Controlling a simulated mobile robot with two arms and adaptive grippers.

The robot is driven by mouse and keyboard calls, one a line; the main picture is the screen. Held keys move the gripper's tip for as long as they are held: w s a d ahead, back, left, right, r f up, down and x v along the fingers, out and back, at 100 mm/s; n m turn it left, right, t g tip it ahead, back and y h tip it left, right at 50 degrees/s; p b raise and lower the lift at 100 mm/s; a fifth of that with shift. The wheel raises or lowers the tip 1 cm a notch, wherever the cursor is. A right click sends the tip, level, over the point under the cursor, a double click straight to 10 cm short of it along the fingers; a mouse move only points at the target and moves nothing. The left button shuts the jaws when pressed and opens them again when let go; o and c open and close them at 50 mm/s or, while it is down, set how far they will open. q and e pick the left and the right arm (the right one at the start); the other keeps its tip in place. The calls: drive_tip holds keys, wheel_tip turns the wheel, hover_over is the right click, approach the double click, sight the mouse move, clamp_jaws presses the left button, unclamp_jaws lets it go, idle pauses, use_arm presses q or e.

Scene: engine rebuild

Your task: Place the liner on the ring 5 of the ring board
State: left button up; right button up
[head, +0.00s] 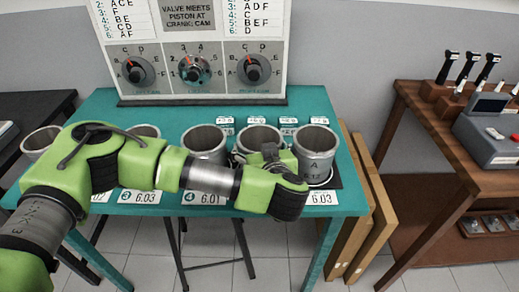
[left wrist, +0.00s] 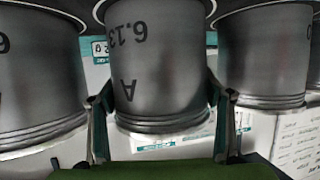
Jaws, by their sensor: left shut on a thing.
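My left gripper (head: 268,158) is shut on a grey metal liner (head: 258,137), the one second from the right in the row. In the left wrist view the fingers (left wrist: 160,112) sit on either side of this liner (left wrist: 160,65), which bears the marks A and 6.13, upside down in that picture. The liner stands upright, in line between the number 4 card and the rightmost card. My arm hides its lower part and the ring under it, so I cannot tell if it rests or hangs. The ring board lies mostly hidden. My right gripper is not in view.
Other liners stand close on both sides: a left one (head: 204,143) and a right one (head: 316,152) marked A. Number cards (head: 205,198) line the front of the teal table (head: 345,190). A dial panel (head: 190,50) stands behind. A wooden bench (head: 440,150) is at the right.

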use_arm(q)
drive_tip(key=shift+r, duration=0.15)
drive_tip(key=shift+f, duration=0.2)
drive_tip(key=o, duration=1.2)
drive_tip(key=shift+r, duration=0.1)
drive_tip(key=shift+r, duration=0.2)
drive_tip(key=shift+b+v, duration=1.05)
drive_tip(key=shift+v, duration=5)
